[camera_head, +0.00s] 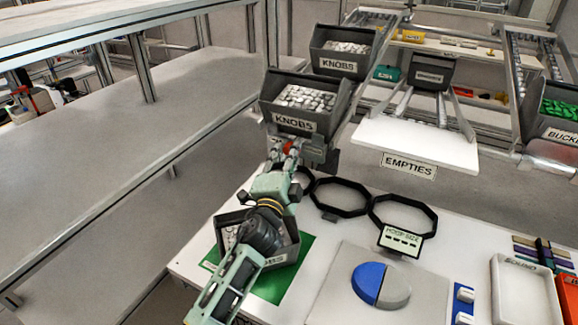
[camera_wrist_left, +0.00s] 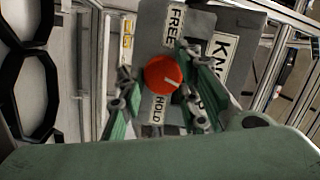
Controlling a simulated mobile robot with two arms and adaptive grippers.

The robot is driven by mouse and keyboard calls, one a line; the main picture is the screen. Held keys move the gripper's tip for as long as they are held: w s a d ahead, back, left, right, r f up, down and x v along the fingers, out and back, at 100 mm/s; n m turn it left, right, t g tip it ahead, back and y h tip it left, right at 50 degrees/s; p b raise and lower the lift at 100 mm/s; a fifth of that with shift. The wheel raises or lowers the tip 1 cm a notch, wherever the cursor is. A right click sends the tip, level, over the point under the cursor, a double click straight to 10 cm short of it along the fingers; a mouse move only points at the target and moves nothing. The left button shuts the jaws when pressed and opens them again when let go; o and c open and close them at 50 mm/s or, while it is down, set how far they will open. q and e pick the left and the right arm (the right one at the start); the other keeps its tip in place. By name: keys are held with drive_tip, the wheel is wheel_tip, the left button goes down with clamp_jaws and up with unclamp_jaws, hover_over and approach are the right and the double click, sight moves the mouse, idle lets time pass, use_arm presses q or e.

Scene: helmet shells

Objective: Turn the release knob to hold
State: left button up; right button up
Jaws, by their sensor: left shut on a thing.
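The release knob (camera_wrist_left: 163,76) is round and red with a white pointer line. It sits on a grey plate (camera_wrist_left: 150,40) with a FREE label (camera_wrist_left: 175,24) above it and a HOLD label (camera_wrist_left: 157,108) below it in the left wrist view. The line lies at a slant on the right part of the knob face, between the two labels. My left gripper (camera_wrist_left: 160,88) has a finger on each side of the knob and is shut on it. In the head view my left gripper (camera_head: 288,152) reaches up below the front KNOBS bin, mostly covering the knob. My right gripper is not in view.
The front KNOBS bin (camera_head: 275,116) stands just above my left gripper. Another KNOBS bin (camera_head: 270,257) is on the green mat (camera_head: 287,284), partly behind my left arm. Black octagonal hoops (camera_head: 340,183) lie right of it.

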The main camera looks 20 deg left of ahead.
use_arm(q)
drive_tip(key=shift+f+m+t+b, duration=0.15)
drive_tip(key=shift+f+m+b, duration=0.1)
drive_tip(key=shift+m+b, duration=0.55)
drive_tip(key=shift+f+m+t+b, duration=0.2)
drive_tip(key=shift+m+b, duration=0.35)
drive_tip(key=shift+m, duration=0.45)
drive_tip(key=shift+f+m+t+b, duration=0.15)
drive_tip(key=shift+f+m+b, duration=0.1)
drive_tip(key=shift+m+b, duration=0.55)
drive_tip(key=o, duration=0.9)
drive_tip(key=shift+a+r, duration=0.1)
drive_tip(key=shift+o, duration=0.5)
drive_tip(key=shift+r, duration=0.25)
drive_tip(key=v, duration=1.2)
